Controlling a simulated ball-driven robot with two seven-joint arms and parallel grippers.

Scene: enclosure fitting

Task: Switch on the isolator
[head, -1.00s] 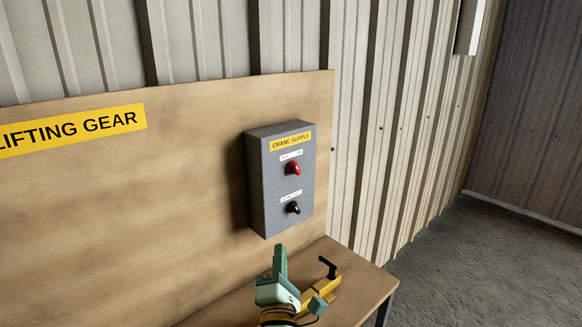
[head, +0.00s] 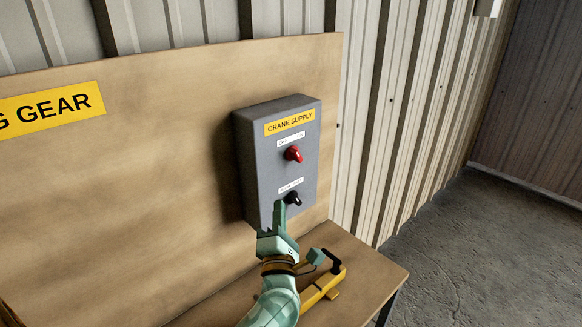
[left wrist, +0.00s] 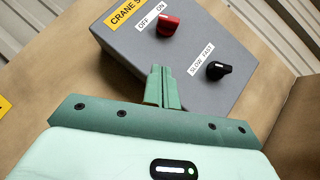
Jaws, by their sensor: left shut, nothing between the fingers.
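The isolator is a grey box (head: 260,165) labelled CRANE SUPPLY, fixed to the wooden board. Its red knob (head: 293,154) sits under an OFF/ON label; it also shows in the left wrist view (left wrist: 168,25). The black knob (head: 292,198) sits lower, under a label that reads SLOW FAST in the left wrist view, where the knob shows too (left wrist: 217,70). My left gripper (head: 279,206) is shut and empty, pointing up just left of the black knob and below the red one. I cannot tell whether it touches the box. My right gripper is not in view.
A yellow tool with a black handle (head: 322,285) lies on the wooden bench (head: 365,262) right of my left arm. The board (head: 150,170) carries a yellow GEAR sign (head: 45,110). Corrugated wall stands behind; open floor lies to the right.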

